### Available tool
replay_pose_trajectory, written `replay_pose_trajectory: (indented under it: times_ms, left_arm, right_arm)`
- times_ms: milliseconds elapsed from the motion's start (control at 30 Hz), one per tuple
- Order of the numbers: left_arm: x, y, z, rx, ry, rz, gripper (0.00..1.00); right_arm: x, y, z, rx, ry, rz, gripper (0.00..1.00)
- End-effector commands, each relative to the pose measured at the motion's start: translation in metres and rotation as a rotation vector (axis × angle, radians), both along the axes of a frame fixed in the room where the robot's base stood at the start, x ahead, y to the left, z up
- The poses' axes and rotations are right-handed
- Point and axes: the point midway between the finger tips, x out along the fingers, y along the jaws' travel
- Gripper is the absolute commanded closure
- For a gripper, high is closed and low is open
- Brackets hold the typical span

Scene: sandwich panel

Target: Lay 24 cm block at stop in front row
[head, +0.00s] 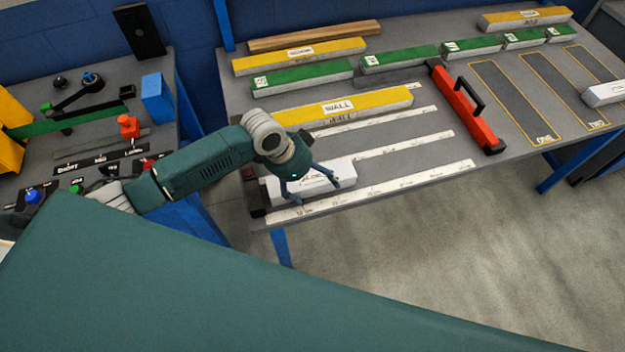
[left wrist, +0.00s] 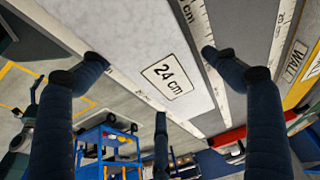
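The white 24 cm block (head: 298,193) lies in the front row of the table, just behind the front scale strip (head: 400,186). Its 24 cm label faces the camera in the left wrist view (left wrist: 150,55). The block's left end is close to the dark stop (head: 256,205) at the row's left end; I cannot tell if they touch. My left gripper (head: 311,188) is above the block, fingers spread to either side. In the left wrist view its fingers (left wrist: 152,58) are apart, with no clear grip on the block. My right gripper is not in view.
Green blocks (head: 302,77) line the back. Another white block (head: 604,93) lies at the far right. The front row right of the 24 cm block is clear.

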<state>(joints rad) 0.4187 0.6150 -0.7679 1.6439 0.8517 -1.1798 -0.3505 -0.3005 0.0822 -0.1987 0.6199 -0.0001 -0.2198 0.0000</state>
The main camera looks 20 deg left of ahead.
Motion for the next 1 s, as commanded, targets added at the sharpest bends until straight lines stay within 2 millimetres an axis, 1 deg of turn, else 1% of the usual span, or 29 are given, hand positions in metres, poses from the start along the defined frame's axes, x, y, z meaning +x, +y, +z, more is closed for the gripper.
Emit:
replay_pose_trajectory:
  times_ms: [267,367,467,800,900,1000]
  left_arm:
    - [0.0,0.0,0.0,0.001,0.001,0.0,0.08]
    - [-0.001,0.002,0.005,0.001,-0.001,0.0,0.08]
    - [-0.003,0.006,0.017,0.0,-0.002,0.001,0.08]
    - [-0.019,0.029,0.082,0.002,-0.003,0.0,0.08]
    - [-0.022,0.034,0.096,0.001,-0.002,0.0,0.08]
    - [-0.024,0.036,0.106,0.0,-0.002,0.001,0.08]
  right_arm:
    - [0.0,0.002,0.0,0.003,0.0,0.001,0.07]
    - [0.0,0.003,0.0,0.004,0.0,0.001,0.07]
    - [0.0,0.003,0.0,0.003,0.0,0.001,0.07]
    - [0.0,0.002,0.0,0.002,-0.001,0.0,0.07]
    - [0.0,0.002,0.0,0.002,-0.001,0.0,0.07]
    - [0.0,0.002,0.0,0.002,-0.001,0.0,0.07]
